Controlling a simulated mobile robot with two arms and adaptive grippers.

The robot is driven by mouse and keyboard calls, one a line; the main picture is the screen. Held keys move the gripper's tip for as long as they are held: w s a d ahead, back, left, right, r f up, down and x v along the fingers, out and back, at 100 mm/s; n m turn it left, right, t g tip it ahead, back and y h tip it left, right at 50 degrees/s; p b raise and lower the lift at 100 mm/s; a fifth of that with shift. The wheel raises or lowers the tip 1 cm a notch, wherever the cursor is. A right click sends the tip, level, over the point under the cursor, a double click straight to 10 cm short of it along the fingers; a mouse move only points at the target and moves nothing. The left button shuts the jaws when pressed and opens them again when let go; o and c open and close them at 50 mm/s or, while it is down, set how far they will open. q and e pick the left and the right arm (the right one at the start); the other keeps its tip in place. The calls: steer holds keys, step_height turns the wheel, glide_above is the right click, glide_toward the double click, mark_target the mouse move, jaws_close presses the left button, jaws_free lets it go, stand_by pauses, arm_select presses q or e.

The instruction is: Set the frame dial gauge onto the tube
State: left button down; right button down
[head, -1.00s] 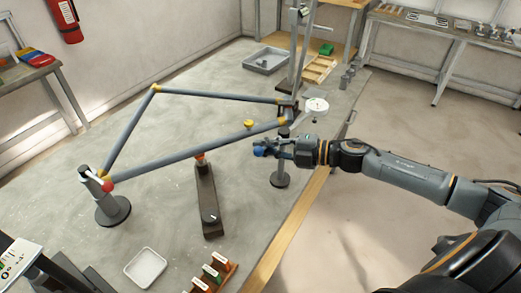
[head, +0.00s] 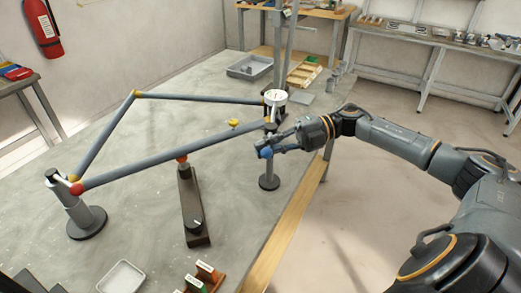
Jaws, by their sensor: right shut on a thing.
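The dial gauge (head: 276,97), with a round white face and a dark lower part, is at the right end of the grey tube frame, close above the joint. I cannot tell whether it touches the tube (head: 150,160). My right gripper (head: 265,149) is just below and in front of that end, with blue fingertips, and is shut on the gauge; the grip point is not clear. The frame's lower left corner has a red end at a round-based post (head: 80,217). My left gripper is not in view.
A dark support arm (head: 190,207) with an orange top stands under the tube. A white tray (head: 121,277) and labelled blocks (head: 207,272) lie at the front. A yellow piece (head: 234,123) lies behind the tube.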

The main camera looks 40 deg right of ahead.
steer(key=shift+s, duration=0.1)
steer(key=c, duration=1.4)
jaws_free()
steer(key=shift+s, duration=0.15)
steer(key=shift+d, duration=0.15)
steer(key=v, duration=1.2)
